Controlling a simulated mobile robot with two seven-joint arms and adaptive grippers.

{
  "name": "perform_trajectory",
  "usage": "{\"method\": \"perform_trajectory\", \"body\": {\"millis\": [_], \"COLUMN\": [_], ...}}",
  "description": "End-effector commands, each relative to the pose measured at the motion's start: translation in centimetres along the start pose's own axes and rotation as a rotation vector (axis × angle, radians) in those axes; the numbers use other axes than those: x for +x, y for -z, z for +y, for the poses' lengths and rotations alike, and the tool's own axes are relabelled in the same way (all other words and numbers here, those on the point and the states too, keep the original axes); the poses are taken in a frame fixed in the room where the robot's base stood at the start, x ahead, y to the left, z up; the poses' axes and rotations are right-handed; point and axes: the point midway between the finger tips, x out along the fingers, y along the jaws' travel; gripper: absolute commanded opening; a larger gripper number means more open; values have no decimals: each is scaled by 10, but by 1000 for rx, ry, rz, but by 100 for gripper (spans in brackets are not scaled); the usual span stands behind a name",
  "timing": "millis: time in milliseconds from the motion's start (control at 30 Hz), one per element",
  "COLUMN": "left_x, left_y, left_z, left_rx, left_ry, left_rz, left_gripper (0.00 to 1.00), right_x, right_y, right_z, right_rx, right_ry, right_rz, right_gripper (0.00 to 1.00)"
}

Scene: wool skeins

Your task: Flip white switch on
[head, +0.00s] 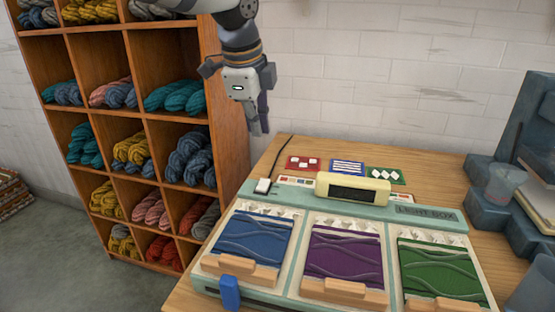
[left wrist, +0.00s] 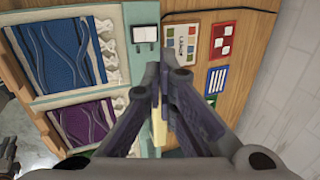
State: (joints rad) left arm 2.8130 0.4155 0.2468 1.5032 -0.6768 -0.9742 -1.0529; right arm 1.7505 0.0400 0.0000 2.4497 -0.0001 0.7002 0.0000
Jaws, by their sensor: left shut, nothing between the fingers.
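The white switch (head: 263,186) sits on the back left corner of the pale green light box (head: 425,211), with a dark cord running up behind it. It also shows in the left wrist view (left wrist: 145,33), near the top. Whether it is on or off cannot be told. My left gripper (head: 258,130) is shut and empty, pointing down above and behind the switch, clear of it. In the left wrist view its fingertips (left wrist: 161,65) are together, below and to the right of the switch. My right gripper is not in view.
The light box bears blue (head: 252,238), purple (head: 343,254) and green (head: 440,266) panels and a cream display unit (head: 352,189). Patterned cards (head: 347,167) lie behind it. A wooden shelf of wool (head: 232,110) stands left; a blue-grey machine (head: 490,190) stands right.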

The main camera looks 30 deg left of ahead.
Motion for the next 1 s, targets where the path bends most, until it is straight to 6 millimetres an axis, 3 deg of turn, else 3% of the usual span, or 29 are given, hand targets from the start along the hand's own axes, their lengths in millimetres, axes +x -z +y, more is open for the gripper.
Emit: {"method": "perform_trajectory", "body": {"millis": [367, 800, 1000], "left_x": [7, 102, 132], "left_y": [0, 0, 0], "left_z": [0, 2, 1], "left_rx": [0, -1, 0], "left_ry": [-1, -8, -4], "left_rz": [0, -1, -1], "left_gripper": [0, 0, 0], "right_x": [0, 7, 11], "right_y": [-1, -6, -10], "right_z": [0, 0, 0], "right_rx": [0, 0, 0], "right_ry": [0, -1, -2], "right_rz": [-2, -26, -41], "right_gripper": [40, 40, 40]}}
